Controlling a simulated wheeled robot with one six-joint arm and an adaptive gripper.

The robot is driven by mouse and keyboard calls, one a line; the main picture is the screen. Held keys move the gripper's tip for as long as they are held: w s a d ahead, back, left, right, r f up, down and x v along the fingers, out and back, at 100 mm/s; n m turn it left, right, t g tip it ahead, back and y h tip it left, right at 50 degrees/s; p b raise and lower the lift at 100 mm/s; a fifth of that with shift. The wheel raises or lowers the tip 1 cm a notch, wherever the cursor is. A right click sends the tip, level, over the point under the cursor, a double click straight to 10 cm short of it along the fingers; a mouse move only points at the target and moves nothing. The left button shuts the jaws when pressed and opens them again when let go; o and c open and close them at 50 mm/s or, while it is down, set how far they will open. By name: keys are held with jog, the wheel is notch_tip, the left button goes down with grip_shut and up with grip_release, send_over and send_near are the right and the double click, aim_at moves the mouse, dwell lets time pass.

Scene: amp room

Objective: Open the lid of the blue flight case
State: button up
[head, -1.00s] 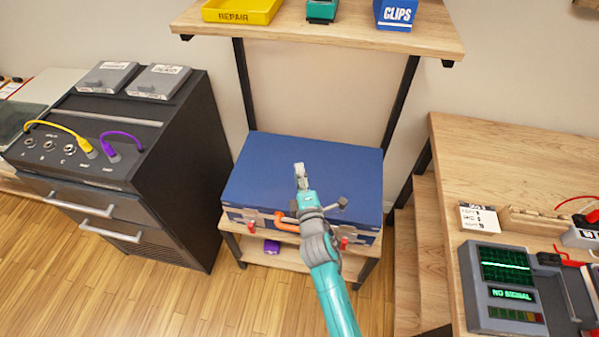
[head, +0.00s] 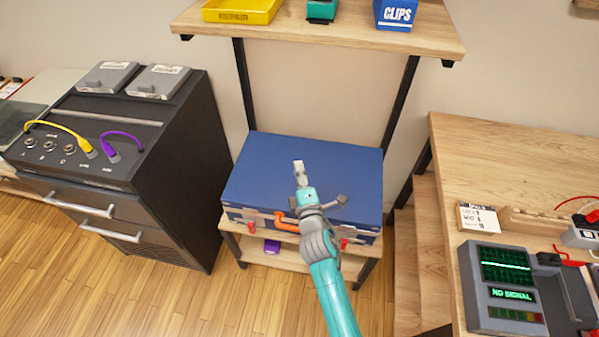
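The blue flight case (head: 251,172) sits on a low wooden stand below the shelf. Its lid is down. An orange handle (head: 285,221) shows at its front edge, and red latch pieces show low at the front left and front right. My arm reaches up from the bottom of the picture and covers part of the case's front. My gripper (head: 298,167) is over the middle of the lid. Its fingers are small and seen from behind, so I cannot tell whether they are apart or touching the lid.
A black cabinet (head: 185,130) with drawers and cables stands close on the left. A wooden bench (head: 500,150) with a signal meter (head: 505,290) is on the right. A shelf (head: 340,32) with a yellow bin (head: 240,10) and a blue clips bin (head: 397,14) overhangs behind the case.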

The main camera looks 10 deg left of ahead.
jog(key=v, duration=1.2)
jog(key=shift+c, duration=0.3)
